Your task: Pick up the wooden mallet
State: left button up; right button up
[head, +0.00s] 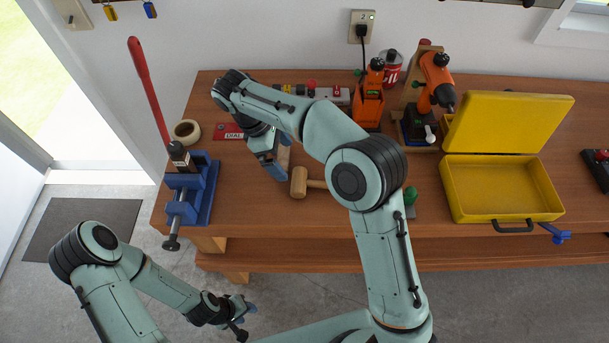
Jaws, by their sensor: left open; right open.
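The wooden mallet (299,182) lies on the wooden workbench (240,203). Its light head shows left of my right arm, and its handle runs right and passes out of sight under that arm. My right gripper (281,168) is over the bench just left of and above the mallet head, pointing down. It is open, and I cannot tell whether it touches anything. My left gripper (243,318) is open and empty, low over the floor in front of the bench.
A blue vise (203,190) stands at the bench's left end, with a tape roll (186,131) behind it. Orange tools (369,100) stand at the back. An open yellow case (490,190) is on the right. A green-handled tool (410,196) lies right of my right arm.

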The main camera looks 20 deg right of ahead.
aim_at(301, 178)
jog(key=x, duration=0.2)
jog(key=s+b+x, duration=0.1)
jog(key=x, duration=0.2)
jog(key=shift+a, duration=0.1)
jog(key=shift+w+d+f, duration=0.2)
jog(key=shift+f, duration=0.2)
jog(key=x, duration=0.3)
jog(key=b+x, duration=0.1)
jog(key=x, duration=0.1)
jog(key=shift+s+d+r, duration=0.2)
jog(key=shift+s, duration=0.05)
pick_arm(q)
jog(key=s+f, duration=0.3)
jog(key=shift+s+f, duration=0.3)
jog(key=shift+s, duration=0.05)
pick_arm(e)
jog(key=shift+w, duration=0.1)
jog(key=shift+c, duration=0.7)
jog(key=c, duration=0.7)
